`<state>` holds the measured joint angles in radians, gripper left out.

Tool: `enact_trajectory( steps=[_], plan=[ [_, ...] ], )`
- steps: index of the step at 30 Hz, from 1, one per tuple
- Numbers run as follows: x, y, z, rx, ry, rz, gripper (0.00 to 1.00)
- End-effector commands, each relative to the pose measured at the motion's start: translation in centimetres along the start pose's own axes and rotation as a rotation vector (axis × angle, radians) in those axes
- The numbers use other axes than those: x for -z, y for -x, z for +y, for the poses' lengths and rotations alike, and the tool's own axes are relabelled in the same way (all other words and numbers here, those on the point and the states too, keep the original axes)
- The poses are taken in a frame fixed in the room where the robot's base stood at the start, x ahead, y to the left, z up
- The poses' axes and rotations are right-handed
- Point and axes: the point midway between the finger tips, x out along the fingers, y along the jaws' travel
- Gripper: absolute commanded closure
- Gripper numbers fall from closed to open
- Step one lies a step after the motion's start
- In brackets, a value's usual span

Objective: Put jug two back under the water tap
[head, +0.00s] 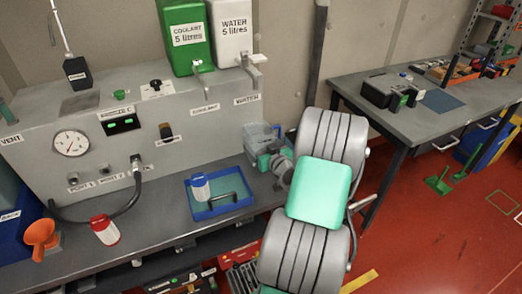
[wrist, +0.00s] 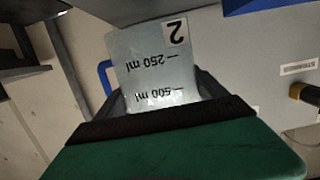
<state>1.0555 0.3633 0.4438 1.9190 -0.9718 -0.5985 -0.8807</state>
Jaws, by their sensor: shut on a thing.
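Jug two is a clear, bluish jug (head: 258,134) at the right end of the grey bench in the head view. In the wrist view the jug (wrist: 155,65) fills the middle, with a "2" label and 250 ml and 500 ml marks appearing upside down. My gripper (head: 266,158) is shut on the jug, its dark fingers (wrist: 160,98) on either side of it. The water tap (head: 251,66) projects below the white WATER tank, above the jug in the picture. I cannot tell whether the jug touches the bench or is directly under the tap. My gripper and arm partly hide it.
A blue tray (head: 220,207) with a white, blue-topped container (head: 201,187) sits left of the gripper. The green coolant tank (head: 186,38) and its tap (head: 203,66) are left of the water tap. The panel (head: 190,120) stands behind. A second table (head: 433,117) is at right.

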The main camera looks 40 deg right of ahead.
Motion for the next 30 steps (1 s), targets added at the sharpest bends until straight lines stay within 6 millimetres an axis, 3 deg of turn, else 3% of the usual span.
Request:
enact_trajectory(
  steps=[6,18,19,25,30],
  plan=[
    [-2.8,-0.6,0.1,-0.001,-0.003,-0.002,0.83],
    [-3.5,-0.7,0.1,-0.001,0.000,0.000,0.83],
    [-3.5,-0.7,0.1,-0.001,0.000,-0.001,0.18],
    [-3.4,-0.7,0.1,-0.001,0.000,-0.001,0.01],
    [-3.3,-0.7,0.1,-0.001,0.000,-0.001,0.00]
  ],
)
